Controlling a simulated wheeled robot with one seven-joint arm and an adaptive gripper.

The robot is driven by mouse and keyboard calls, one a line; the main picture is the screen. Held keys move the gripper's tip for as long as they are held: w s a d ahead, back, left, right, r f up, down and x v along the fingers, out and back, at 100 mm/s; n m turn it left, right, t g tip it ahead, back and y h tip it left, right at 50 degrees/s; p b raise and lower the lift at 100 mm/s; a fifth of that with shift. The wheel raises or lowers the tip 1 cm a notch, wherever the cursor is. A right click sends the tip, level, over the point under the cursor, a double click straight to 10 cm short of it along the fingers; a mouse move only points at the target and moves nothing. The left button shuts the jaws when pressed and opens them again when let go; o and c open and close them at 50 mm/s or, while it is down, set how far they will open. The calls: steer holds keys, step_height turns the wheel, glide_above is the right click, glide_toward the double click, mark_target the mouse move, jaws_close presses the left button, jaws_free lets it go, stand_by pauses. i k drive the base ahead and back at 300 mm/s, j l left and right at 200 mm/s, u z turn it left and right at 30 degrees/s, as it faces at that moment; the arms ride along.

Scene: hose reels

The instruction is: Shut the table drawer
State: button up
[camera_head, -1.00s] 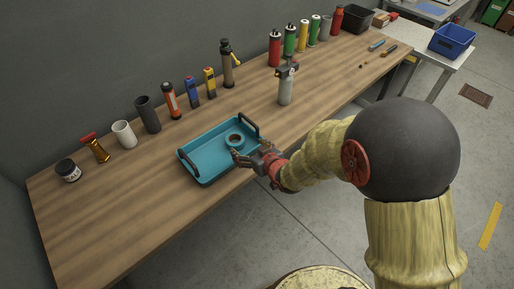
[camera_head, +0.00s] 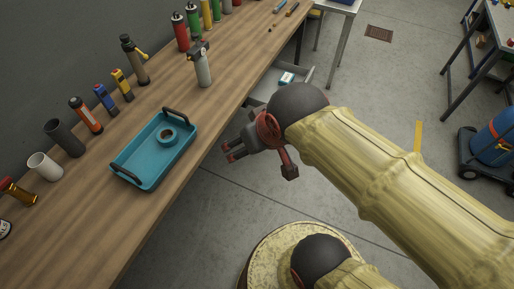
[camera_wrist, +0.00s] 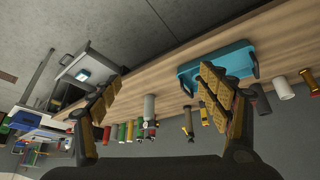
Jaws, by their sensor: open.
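The table drawer (camera_head: 266,88) is pulled out from under the far part of the wooden table (camera_head: 105,222), on its right side in the head view. It is grey, and a small white and blue item (camera_head: 287,78) lies in it. My arm partly hides the drawer there. In the wrist view the open drawer (camera_wrist: 97,62) shows at the upper left, beyond the left finger. My gripper (camera_head: 230,150) is open and empty, off the table's edge and nearer than the drawer, apart from it. Its two spread fingers also show in the wrist view (camera_wrist: 163,92).
A teal tray (camera_head: 127,172) holding a ring-shaped item stands near the table's edge. Floor beside the table is clear.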

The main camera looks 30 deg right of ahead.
mark_target(261, 95)
steer(key=k+l+z, duration=0.25)
steer(key=z, duration=0.2)
steer(key=k+l+z, duration=0.25)
steer(key=z, duration=0.15)
steer(key=i+l, duration=0.15)
steer(key=i, duration=0.2)
steer(key=i+l+u, duration=0.1)
steer(key=i, duration=0.3)
steer(key=i+l+u, duration=0.1)
steer(key=i+l, duration=0.15)
steer(key=i, duration=0.1)
